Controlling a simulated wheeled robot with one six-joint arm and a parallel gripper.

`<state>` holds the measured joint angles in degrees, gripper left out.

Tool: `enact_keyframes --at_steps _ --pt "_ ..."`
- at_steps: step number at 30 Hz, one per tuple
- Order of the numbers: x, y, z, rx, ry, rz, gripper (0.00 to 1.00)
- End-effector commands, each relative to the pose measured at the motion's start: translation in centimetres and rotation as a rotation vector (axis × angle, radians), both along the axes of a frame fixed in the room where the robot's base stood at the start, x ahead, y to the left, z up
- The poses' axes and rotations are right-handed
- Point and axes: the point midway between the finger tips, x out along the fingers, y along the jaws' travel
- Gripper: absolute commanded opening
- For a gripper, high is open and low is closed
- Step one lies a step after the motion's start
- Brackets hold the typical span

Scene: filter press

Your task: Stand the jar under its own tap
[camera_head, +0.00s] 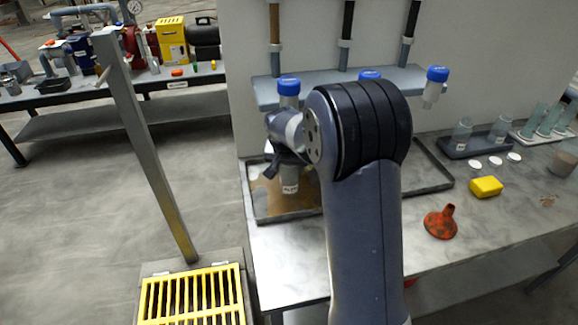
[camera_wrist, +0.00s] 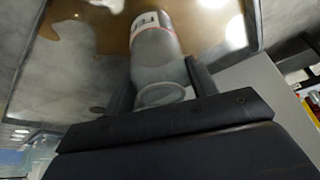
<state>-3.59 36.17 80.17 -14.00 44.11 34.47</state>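The clear jar (camera_head: 290,181) with a white label near its lower end is upright over the left part of the dark-rimmed tray. It also shows in the wrist view (camera_wrist: 155,55), its round mouth nearest the camera. My gripper (camera_head: 287,157) is around its upper part, a finger against each side, and looks shut on it. Three blue-topped taps are on the grey shelf: the left tap (camera_head: 289,88) above the jar, the middle tap (camera_head: 369,75) partly behind my arm, and the right tap (camera_head: 436,86). I cannot tell whether the jar's base touches the tray.
The tray (camera_head: 432,160) has a brown wet patch at its left. To the right are an orange funnel (camera_head: 440,222), a yellow block (camera_head: 486,186), white discs and racks of glass jars (camera_head: 462,134). A metal post (camera_head: 146,145) and yellow grate (camera_head: 194,295) stand left of the bench.

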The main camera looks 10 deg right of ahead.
Motion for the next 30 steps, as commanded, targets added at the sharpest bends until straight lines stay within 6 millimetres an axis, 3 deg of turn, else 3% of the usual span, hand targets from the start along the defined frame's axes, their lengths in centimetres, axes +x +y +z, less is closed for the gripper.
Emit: enact_keyframes --at_steps 6,14,20,22,30 --pt "0.0 0.0 0.0 0.0 0.0 0.0 0.72" --pt "0.0 0.0 0.2 0.0 0.0 0.0 0.72" --pt "-0.6 0.3 2.1 0.0 -0.004 0.001 0.72" --pt "-1.1 0.5 3.4 0.001 -0.005 0.001 0.72" --pt "-6.3 2.7 3.0 0.0 -0.001 0.004 0.72"
